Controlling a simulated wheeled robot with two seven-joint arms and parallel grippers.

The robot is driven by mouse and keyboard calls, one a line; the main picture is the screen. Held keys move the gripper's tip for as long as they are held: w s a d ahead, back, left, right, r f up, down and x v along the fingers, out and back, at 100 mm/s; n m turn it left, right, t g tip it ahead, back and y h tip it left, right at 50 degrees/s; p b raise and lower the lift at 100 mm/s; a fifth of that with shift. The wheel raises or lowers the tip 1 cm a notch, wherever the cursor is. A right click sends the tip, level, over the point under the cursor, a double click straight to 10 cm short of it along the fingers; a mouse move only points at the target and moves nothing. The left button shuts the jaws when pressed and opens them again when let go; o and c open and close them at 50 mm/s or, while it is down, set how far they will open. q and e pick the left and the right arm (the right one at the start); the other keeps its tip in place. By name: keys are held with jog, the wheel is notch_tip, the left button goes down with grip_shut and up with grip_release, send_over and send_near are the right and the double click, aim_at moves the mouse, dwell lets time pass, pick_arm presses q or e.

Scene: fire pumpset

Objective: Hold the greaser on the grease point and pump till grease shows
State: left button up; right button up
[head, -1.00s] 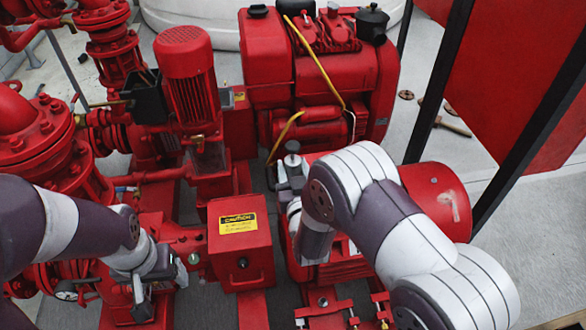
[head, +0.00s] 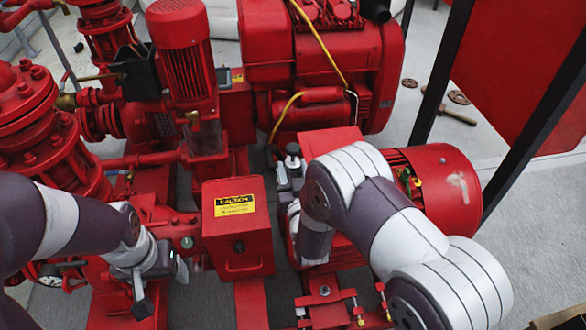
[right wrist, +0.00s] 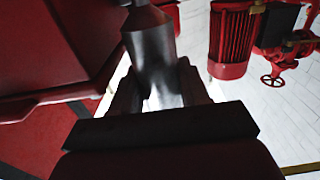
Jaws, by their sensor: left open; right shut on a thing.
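In the right wrist view, my right gripper (right wrist: 160,100) is shut on a dark grey metal cylinder with a tapered end, which looks like the greaser (right wrist: 150,50). In the head view, the greaser's dark top (head: 293,149) shows above my right gripper (head: 290,178), between the yellow-labelled box and the red motor. The right arm hides part of this area. My left gripper (head: 157,284) is open and empty, low over the red pump parts at the left. I cannot make out the grease point or any grease in either view.
A red box with a caution label (head: 236,230) stands between my grippers. A red motor (head: 440,190) lies right of my right forearm. The red engine (head: 320,75) is behind. Dark posts (head: 535,115) and a red panel stand at the right. Loose items lie on the grey floor.

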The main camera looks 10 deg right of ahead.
pick_arm(q)
jog(key=shift+f+b, duration=0.3)
dwell(0.9)
dwell(1.2)
grip_shut()
dwell(1.6)
